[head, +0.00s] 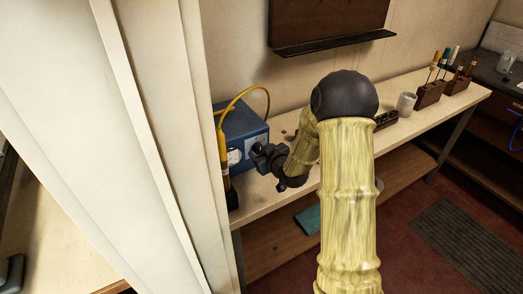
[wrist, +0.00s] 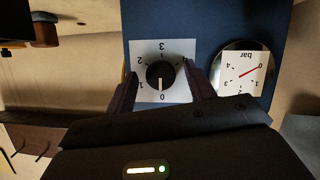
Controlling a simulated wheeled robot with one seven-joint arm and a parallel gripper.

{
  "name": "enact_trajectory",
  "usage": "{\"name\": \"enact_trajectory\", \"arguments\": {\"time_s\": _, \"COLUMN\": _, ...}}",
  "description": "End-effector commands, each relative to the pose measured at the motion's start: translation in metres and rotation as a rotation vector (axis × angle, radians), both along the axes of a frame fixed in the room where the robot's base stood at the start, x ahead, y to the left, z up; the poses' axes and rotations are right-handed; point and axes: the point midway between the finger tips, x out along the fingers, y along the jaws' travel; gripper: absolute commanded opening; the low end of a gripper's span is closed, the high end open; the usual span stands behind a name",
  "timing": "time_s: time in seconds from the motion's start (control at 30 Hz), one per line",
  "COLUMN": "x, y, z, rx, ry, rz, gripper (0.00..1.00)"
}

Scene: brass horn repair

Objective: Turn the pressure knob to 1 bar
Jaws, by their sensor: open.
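The pressure knob (wrist: 160,74) is a round black knob on a white numbered plate (wrist: 176,48) on the blue box (head: 247,122). Its white pointer line points at 0. The dial appears upside down in the wrist view, with 1 to the lower left of the knob. The round gauge (wrist: 244,76), marked bar, has its red needle at 0. My gripper (wrist: 160,78) is open, with one finger on each side of the knob; I cannot tell whether they touch it. In the head view my gripper (head: 261,158) is at the box front and hides the knob.
A yellow cable (head: 251,89) loops over the box. A yellow-handled tool (head: 222,146) stands left of it. A pale panel (head: 160,120) fills the left side. A white cup (head: 406,102) and wooden tool blocks (head: 429,95) stand farther right on the bench.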

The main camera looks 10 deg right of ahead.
Motion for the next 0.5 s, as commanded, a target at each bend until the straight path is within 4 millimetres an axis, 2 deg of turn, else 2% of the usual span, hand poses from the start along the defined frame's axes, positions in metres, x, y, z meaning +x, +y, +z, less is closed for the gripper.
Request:
{"name": "enact_trajectory", "arguments": {"time_s": 0.33, "x": 0.0048, "y": 0.0015, "z": -0.0022, "rx": 0.000, "ry": 0.000, "rz": 0.001, "gripper": 0.54}}
{"name": "enact_trajectory", "arguments": {"time_s": 0.5, "x": 0.0047, "y": 0.0014, "z": -0.0021, "rx": 0.000, "ry": 0.000, "rz": 0.000, "gripper": 0.21}}
